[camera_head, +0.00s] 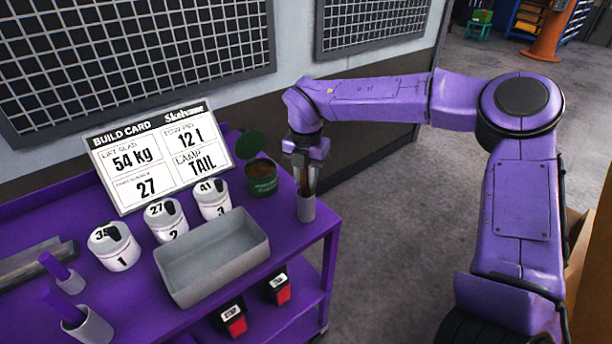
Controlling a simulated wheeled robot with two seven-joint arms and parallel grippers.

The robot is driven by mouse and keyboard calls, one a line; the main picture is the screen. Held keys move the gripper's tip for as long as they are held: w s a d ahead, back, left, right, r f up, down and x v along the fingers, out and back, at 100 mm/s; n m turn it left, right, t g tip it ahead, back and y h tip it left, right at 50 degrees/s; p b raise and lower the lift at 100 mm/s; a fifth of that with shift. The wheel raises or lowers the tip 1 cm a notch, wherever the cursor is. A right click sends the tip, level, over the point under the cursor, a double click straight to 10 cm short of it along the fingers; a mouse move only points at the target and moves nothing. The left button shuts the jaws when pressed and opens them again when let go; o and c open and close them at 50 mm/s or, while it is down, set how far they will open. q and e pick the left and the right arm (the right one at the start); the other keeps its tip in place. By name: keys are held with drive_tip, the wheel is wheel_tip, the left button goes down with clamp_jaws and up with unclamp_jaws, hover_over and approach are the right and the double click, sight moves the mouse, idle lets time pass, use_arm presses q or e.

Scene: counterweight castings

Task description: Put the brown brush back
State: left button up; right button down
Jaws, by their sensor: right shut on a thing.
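My right gripper (303,172) points down at the right end of the purple cart, shut on the brown brush (304,184). Only a narrow brown strip of the brush shows between the fingers. A grey cup (306,210) stands on the cart's right corner directly below the gripper. The brush's lower end is at the cup's mouth; I cannot tell how far inside it is. My left gripper is not in view.
The purple cart (310,236) holds a grey tray (210,258), several numbered white pots (113,247), an open green tin (262,180) and a build card (160,155). Two grey cups with purple handles (68,280) stand at lower left. Floor right of the cart is clear.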

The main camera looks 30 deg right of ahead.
drive_tip(key=shift+f, duration=0.25)
drive_tip(key=c, duration=0.9)
unclamp_jaws()
wheel_tip(320, 180, up, 11)
drive_tip(key=shift+f+b, duration=0.2)
drive_tip(key=shift+b, duration=0.6)
